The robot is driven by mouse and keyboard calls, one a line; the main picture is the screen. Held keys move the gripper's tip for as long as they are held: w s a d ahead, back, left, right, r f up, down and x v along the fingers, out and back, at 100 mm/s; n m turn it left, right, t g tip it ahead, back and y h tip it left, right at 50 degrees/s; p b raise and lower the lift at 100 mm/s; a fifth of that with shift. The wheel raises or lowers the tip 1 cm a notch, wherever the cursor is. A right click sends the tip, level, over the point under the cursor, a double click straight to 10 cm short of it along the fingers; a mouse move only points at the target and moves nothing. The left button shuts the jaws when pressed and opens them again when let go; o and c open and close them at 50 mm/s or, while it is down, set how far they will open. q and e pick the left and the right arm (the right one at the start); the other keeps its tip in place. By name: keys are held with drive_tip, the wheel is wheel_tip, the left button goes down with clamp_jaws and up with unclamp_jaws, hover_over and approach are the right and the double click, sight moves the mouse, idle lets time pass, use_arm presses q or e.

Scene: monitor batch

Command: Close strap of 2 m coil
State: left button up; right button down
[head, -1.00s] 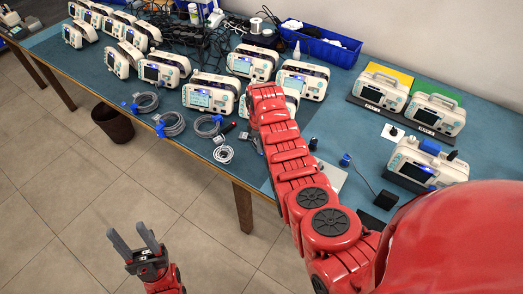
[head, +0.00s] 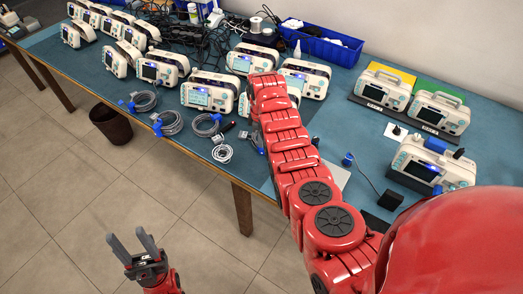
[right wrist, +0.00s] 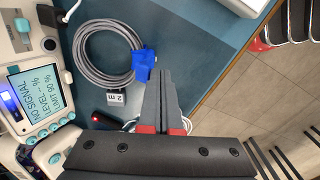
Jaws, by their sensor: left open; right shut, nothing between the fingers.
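A grey cable coil with a 2 m tag (right wrist: 116,97) lies flat on the table in the right wrist view. Its blue strap (right wrist: 145,65) sits on the right side of the ring; whether it is fastened is unclear. The arm hides that gripper in the head view. My left gripper (head: 135,240) is open and empty over the floor.
A black object with a red light (right wrist: 110,120) is near the tag. Monitors (head: 209,93) stand behind the coils. The table edge is close in front.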

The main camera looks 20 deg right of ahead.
drive_tip(key=b, duration=0.2)
drive_tip(key=shift+w+d+b, duration=0.3)
drive_tip(key=shift+w+b, duration=0.1)
drive_tip(key=shift+r, duration=0.1)
idle(0.3)
drive_tip(key=b, duration=0.2)
drive_tip(key=shift+w+d+f+b, duration=0.15)
drive_tip(key=shift+w+f+b, duration=0.1)
drive_tip(key=shift+w+b, duration=0.05)
drive_tip(key=shift+w+d+b, duration=0.15)
drive_tip(key=shift+w+b, duration=0.05)
drive_tip(key=shift+b, duration=0.65)
drive_tip(key=shift+r, duration=0.15)
